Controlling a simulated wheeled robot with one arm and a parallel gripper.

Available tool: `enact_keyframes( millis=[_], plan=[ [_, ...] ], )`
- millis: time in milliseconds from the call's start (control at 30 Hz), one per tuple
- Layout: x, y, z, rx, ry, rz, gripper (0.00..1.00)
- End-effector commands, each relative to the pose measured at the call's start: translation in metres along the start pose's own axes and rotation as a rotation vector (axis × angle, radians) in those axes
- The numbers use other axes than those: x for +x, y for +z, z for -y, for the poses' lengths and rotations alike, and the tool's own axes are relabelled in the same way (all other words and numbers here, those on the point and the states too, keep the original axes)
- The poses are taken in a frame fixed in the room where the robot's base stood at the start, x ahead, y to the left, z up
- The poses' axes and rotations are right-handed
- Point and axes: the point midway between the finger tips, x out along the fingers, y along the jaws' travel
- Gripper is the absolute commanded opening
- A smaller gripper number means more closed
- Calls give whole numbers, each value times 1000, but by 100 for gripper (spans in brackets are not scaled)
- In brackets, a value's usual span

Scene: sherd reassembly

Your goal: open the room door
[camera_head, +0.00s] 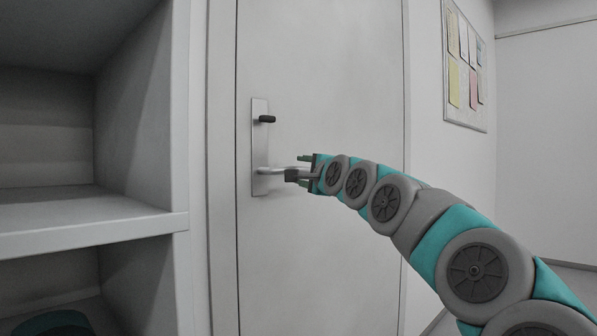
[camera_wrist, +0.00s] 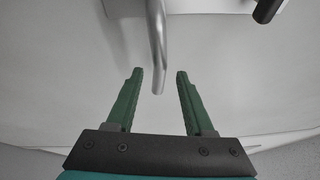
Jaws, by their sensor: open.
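The room door (camera_head: 320,90) is a plain light panel that sits flush in its frame and looks closed. Its metal lever handle (camera_head: 275,171) sticks out to the right from a plate (camera_head: 259,150), with a dark thumb-turn (camera_head: 267,119) above it. My gripper (camera_head: 300,172) is at the free end of the lever. In the wrist view the lever (camera_wrist: 157,45) reaches down between the two green fingers of my gripper (camera_wrist: 160,75). The fingers are open, with a gap on both sides of the lever. Part of the lever is hidden by the fingers in the head view.
A grey shelf unit (camera_head: 180,222) stands close to the left of the door frame. A notice board (camera_head: 464,66) with several papers hangs on the wall to the right. A dark teal object (camera_head: 55,323) lies on the lower shelf. Floor shows at the lower right.

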Motion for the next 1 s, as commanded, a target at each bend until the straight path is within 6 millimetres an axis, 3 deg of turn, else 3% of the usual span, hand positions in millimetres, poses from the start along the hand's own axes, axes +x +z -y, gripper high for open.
enact_keyframes(
  millis=[300,733,1000],
  plan=[
    [27,0,0,0,0,0,53],
    [32,0,-1,-2,0,0,53],
    [31,0,-1,-2,0,-1,22]
  ],
)
